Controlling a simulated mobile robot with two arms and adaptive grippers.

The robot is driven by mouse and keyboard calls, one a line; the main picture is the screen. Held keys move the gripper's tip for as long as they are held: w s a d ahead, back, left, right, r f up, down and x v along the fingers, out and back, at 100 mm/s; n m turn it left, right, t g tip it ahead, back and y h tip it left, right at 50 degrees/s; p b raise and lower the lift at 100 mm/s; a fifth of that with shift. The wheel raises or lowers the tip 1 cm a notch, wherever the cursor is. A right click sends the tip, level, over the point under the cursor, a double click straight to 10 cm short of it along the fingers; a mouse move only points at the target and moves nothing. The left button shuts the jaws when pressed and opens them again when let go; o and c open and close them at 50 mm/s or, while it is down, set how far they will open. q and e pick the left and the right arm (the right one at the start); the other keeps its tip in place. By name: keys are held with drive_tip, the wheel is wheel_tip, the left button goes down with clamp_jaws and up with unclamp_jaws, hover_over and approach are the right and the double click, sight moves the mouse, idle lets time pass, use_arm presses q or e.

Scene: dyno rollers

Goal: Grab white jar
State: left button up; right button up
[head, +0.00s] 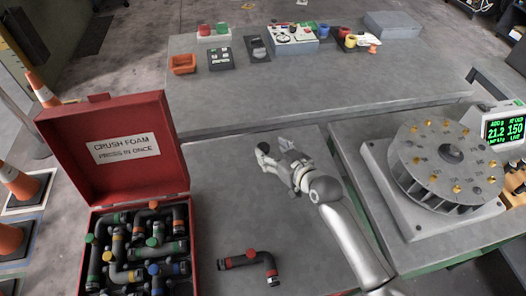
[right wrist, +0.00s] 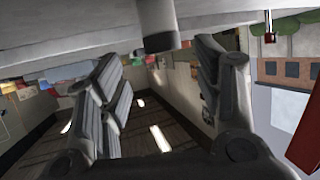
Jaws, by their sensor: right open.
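I cannot make out a white jar for certain in either view. My right gripper (head: 265,156) is above the near grey table in the head view, left of the round drum machine. It is open, with nothing visible held. In the right wrist view its two grey fingers (right wrist: 163,85) stand apart. A dark grey cylinder end (right wrist: 158,28) shows above the gap between them; I cannot tell what it belongs to. My left gripper is not in view.
An open red case (head: 128,150) with several pipe pieces is at the left. A loose dark elbow pipe (head: 248,260) lies on the near table. The drum machine (head: 445,165) and a green display (head: 505,128) are right.

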sight(265, 148)
drive_tip(key=shift+s+f+p+x, duration=0.1)
drive_tip(key=shift+p+x, duration=0.05)
drive_tip(key=shift+x, duration=1.25)
drive_tip(key=shift+s+f+p+x, duration=0.1)
drive_tip(key=shift+f+p+x, duration=0.05)
drive_tip(key=shift+x, duration=1.25)
drive_tip(key=shift+a, duration=0.15)
drive_tip(key=shift+c, duration=0.2)
drive_tip(key=c, duration=1.1)
drive_tip(key=shift+r, duration=0.1)
